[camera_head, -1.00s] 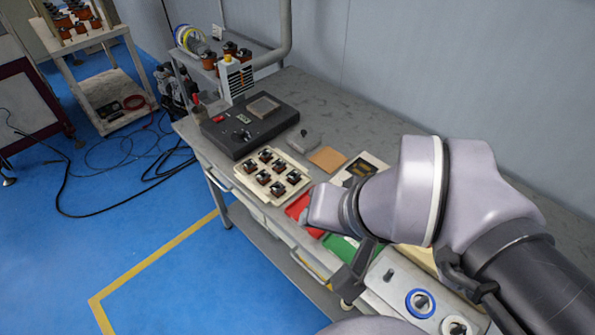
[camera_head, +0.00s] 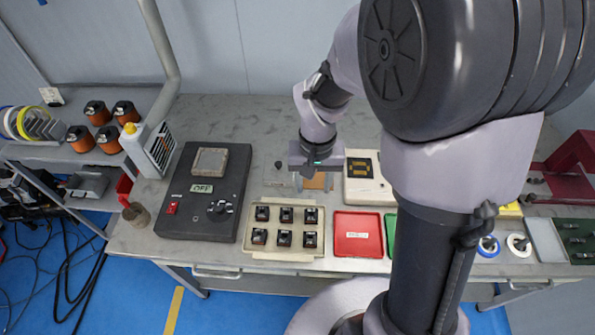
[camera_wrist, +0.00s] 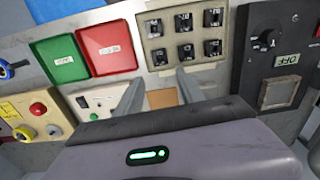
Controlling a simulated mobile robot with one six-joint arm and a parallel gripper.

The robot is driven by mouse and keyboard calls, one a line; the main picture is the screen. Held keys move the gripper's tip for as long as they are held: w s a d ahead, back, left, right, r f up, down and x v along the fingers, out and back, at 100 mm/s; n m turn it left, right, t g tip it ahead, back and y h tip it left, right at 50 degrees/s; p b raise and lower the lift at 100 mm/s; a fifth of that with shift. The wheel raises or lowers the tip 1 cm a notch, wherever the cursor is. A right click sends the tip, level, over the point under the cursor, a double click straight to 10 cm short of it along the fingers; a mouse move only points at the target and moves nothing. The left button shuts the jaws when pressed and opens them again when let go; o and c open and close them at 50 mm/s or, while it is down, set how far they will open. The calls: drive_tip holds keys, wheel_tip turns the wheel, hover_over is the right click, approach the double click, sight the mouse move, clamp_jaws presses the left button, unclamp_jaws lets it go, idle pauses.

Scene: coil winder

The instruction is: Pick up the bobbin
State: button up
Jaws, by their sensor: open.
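Several small black-and-copper bobbins (camera_head: 284,238) stand in two rows in a beige tray (camera_head: 246,245) on the workbench. They also show in the wrist view (camera_wrist: 184,52), upside down, at the top centre. I cannot tell which one the task means. My gripper (camera_head: 313,183) is open and empty, pointing down behind the tray. In the wrist view its two fingers (camera_wrist: 160,82) are apart, with the tray beyond their tips. An orange-brown pad (camera_head: 315,181) lies beneath the gripper, partly hidden by it.
Left of the tray stands a dark machine (camera_head: 202,210) with a knob and red switch. A red tray (camera_head: 358,235) and a partly hidden green tray (camera_wrist: 108,47) are on the right. Larger copper coils (camera_head: 110,138) sit on the left shelf.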

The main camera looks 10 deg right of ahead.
drive_tip(key=b, duration=0.4)
hover_over(311, 217)
drive_tip(key=f, duration=1)
drive_tip(key=shift+d, duration=0.2)
wheel_tip(311, 217, down, 5)
drive_tip(key=shift+a+f+b, duration=0.15)
drive_tip(key=shift+f+b, duration=0.05)
drive_tip(key=shift+b, duration=1.05)
drive_tip(key=shift+r, duration=0.15)
clamp_jaws()
